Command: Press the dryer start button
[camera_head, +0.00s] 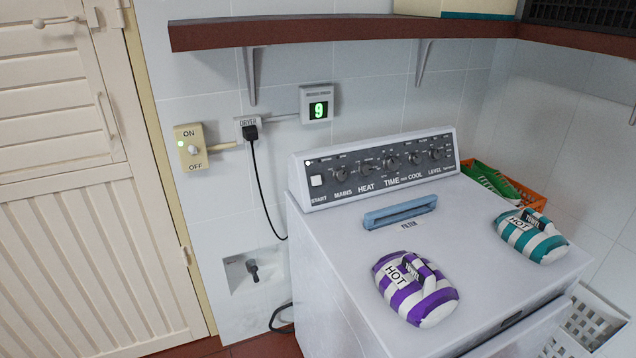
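The white dryer (330,256) stands against the tiled wall, right of centre. Its dark sloped control panel (379,171) has a square white start button (317,180) at the left end, above the word START. A small white light (308,163) shows above the button. Several dark knobs run to its right, labelled MAINS, HEAT, TIME, COOL and LEVEL; their exact settings are too small to read. Nothing covers the button. Neither of my grippers is in view.
A purple-striped bundle (437,304) and a teal-striped bundle (528,237), both marked HOT, lie on the dryer top near the blue filter handle (400,212). A brown shelf (330,31) overhangs. A wall switch (191,147) and a display reading 9 (319,110) are left.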

